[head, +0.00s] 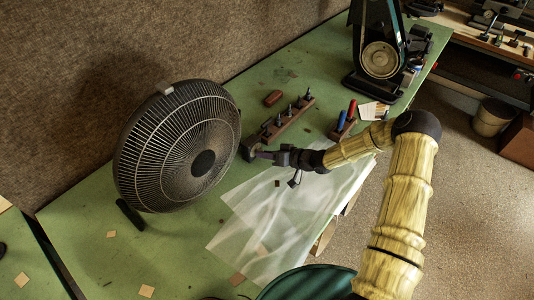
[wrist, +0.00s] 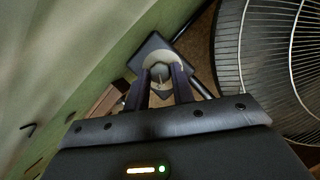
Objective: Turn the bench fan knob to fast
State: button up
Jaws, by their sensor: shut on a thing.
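The bench fan (head: 178,148) stands at the left of the green bench, with a round black wire grille; the grille also shows at the right of the wrist view (wrist: 285,70). A dark control box with a pale round dial (wrist: 150,62) is ahead of my fingers in the wrist view. The grey fan knob (wrist: 160,73) sits in the middle of that dial. My gripper (head: 262,155) reaches in from the right, and its two fingers (wrist: 160,84) are shut on the knob, one at each side. The knob's pointer and any speed marks are too small to read.
A wooden rack of small tools (head: 286,122) stands just behind my gripper. A clear plastic sheet (head: 285,220) covers the bench in front. A block with red and blue handles (head: 344,122) and a black machine (head: 378,60) stand farther right.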

jog(key=shift+w+d+f+m+g+y+b, duration=0.15)
jog(key=shift+m+g+y, duration=0.2)
jog(key=shift+m, duration=0.45)
jog(key=shift+w+m+g+y+b, duration=0.15)
jog(key=shift+m+y, duration=0.3)
jog(key=shift+m, duration=0.35)
jog(key=shift+s, duration=0.1)
jog(key=o, duration=1)
jog(key=b+v, duration=0.3)
jog(key=v, duration=1.4)
jog(key=shift+d, duration=0.2)
